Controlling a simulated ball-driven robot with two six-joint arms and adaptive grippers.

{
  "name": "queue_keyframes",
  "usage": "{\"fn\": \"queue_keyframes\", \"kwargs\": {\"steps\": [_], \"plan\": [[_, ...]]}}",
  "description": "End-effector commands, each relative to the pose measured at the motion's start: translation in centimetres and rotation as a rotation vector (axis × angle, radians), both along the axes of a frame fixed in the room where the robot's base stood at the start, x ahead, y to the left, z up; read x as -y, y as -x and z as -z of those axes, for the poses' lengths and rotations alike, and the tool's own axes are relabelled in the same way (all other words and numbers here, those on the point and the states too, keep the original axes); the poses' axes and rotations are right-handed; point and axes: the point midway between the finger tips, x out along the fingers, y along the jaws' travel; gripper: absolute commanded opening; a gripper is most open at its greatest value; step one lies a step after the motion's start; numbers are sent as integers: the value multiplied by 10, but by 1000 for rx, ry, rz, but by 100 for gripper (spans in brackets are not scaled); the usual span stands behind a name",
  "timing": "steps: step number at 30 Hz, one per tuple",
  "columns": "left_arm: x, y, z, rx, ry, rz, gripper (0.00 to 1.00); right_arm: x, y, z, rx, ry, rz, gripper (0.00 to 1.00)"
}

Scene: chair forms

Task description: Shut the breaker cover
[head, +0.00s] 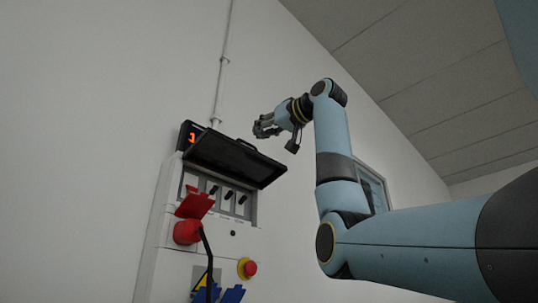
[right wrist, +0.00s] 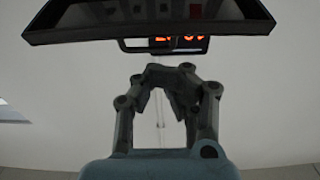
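The breaker cover (head: 237,160) is a dark flap that stands raised, jutting out from the top of the wall panel above the breaker switches (head: 228,195), which are exposed. It has a handle (head: 247,146) along one edge. In the right wrist view the cover (right wrist: 60,32) spans the top, with its handle (right wrist: 135,45) below it. My right gripper (head: 262,127) is above and to the right of the cover, apart from it. In the right wrist view my gripper (right wrist: 168,72) has a gap between its fingers and holds nothing. My left gripper is out of view.
A display with red digits (head: 192,138) sits behind the cover. Below are a red flap (head: 195,203), a red plug (head: 187,232) with a black cable, and a red button on a yellow base (head: 249,268). A conduit (head: 223,70) runs up the wall. The air around my gripper is clear.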

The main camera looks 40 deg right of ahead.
Motion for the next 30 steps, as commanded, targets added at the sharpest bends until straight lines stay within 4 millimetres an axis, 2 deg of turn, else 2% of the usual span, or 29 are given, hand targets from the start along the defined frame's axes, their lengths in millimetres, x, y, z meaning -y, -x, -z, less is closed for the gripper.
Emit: {"fn": "queue_keyframes", "kwargs": {"steps": [1,6,11,23,30], "plan": [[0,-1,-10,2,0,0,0,-1,-10,-4,-4,-1,-1,0],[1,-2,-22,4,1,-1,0,-3,-34,-5,-2,-1,-1,0],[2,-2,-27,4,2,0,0,-4,-45,-4,0,0,0,0],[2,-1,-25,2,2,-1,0,-3,-46,-2,3,0,1,0],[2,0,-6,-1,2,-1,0,-3,-36,7,74,-6,1,0]]}}
